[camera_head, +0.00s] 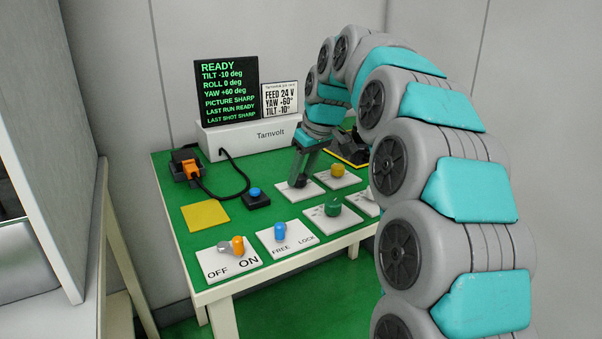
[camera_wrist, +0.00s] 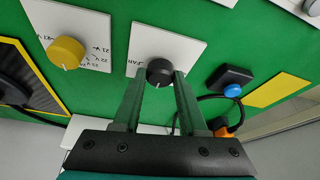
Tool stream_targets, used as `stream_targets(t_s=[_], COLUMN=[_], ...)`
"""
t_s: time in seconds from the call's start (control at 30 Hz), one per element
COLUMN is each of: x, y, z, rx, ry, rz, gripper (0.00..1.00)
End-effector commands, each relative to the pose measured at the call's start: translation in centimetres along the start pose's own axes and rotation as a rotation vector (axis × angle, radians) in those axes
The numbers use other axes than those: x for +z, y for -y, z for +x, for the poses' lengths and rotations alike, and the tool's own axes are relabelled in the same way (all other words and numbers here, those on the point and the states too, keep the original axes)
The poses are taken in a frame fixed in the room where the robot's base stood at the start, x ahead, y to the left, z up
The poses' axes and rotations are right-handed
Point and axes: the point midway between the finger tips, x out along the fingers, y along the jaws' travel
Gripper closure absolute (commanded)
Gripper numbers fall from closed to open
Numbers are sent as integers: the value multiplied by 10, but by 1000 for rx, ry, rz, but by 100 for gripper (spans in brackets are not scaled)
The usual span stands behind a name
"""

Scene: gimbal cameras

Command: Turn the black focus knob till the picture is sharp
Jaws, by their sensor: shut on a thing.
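The black focus knob (camera_wrist: 159,72) sits on a white plate (camera_wrist: 186,47) in the wrist view. My gripper (camera_wrist: 159,76) is shut on the knob, one finger on each side of it. In the head view my gripper (camera_head: 301,178) reaches down to the knob (camera_head: 299,182) from above, at the middle of the green table (camera_head: 184,240). The screen (camera_head: 227,92) at the back reads READY, TILT -10 deg, ROLL 0 deg, YAW +60 deg, PICTURE SHARP, LAST RUN READY and LAST SHOT SHARP.
A yellow knob (camera_head: 338,170) and a green knob (camera_head: 333,205) stand close by. A blue button box (camera_head: 256,198), orange OFF/ON switch (camera_head: 238,246), blue FREE/LOCK switch (camera_head: 280,231), yellow square (camera_head: 205,215) and cabled orange plug (camera_head: 191,169) share the table. A card (camera_head: 280,101) reads FEED 24 V.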

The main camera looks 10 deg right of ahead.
Motion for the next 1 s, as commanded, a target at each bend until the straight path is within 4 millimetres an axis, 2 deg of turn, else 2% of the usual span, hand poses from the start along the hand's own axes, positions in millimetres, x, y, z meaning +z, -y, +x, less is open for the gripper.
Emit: stream_targets(t_s=[0.03,0.3,0.53,0.67,1.0], x=[0,0,0,-1,-1], y=[0,0,0,-1,-1], z=[-1,0,-1,-8,-55], rx=[1,1,1,2,2], ry=[-2,-1,-1,-4,-3], rz=[0,1,1,1,1], gripper=[56,28,28,28,28])
